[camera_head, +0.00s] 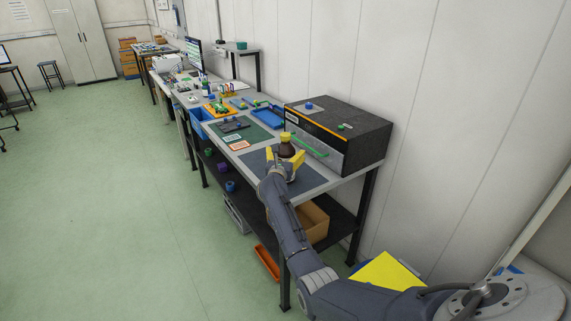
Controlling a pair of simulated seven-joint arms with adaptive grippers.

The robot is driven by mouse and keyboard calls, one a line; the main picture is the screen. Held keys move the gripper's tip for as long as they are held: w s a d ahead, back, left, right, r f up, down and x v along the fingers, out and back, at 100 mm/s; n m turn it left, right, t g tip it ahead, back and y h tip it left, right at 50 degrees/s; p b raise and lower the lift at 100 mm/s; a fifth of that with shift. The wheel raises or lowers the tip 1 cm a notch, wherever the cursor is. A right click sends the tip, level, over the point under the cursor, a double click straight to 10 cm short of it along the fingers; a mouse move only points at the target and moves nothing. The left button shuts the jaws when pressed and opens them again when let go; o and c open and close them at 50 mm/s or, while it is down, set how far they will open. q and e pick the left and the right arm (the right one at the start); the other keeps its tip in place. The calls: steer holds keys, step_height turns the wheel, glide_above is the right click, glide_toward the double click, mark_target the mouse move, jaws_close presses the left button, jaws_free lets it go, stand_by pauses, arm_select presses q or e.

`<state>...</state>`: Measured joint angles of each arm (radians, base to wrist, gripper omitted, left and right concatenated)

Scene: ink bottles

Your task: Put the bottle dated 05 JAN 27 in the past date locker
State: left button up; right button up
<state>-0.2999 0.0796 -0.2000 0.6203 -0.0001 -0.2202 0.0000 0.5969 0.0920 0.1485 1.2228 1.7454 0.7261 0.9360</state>
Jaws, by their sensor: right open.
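A small dark brown bottle with a yellow cap (286,138) stands at the near part of the bench. Its label and date cannot be read from here. My right gripper (284,157) has its yellow fingers open, one on each side of the bottle; I cannot tell whether they touch it. The fingers and wrist hide the bottle's lower part. A black box-shaped locker (362,137) stands behind the bottle against the wall. It has a grey front panel with a green bar (309,146) and an orange strip along its upper edge. My left gripper is out of view.
The bottle is over a dark mat (312,181). A green mat (252,131) with cards, a blue tray (268,117) and small tools lie farther along the bench. A blue-capped item (309,105) sits on the locker. A lower shelf holds a cardboard box (313,222).

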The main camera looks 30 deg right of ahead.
steer(key=shift+w+d, duration=0.1)
steer(key=shift+c, duration=0.4)
steer(key=c, duration=1.5)
steer(key=shift+r, duration=0.1)
steer(key=shift+c, duration=0.5)
steer(key=shift+r, duration=0.1)
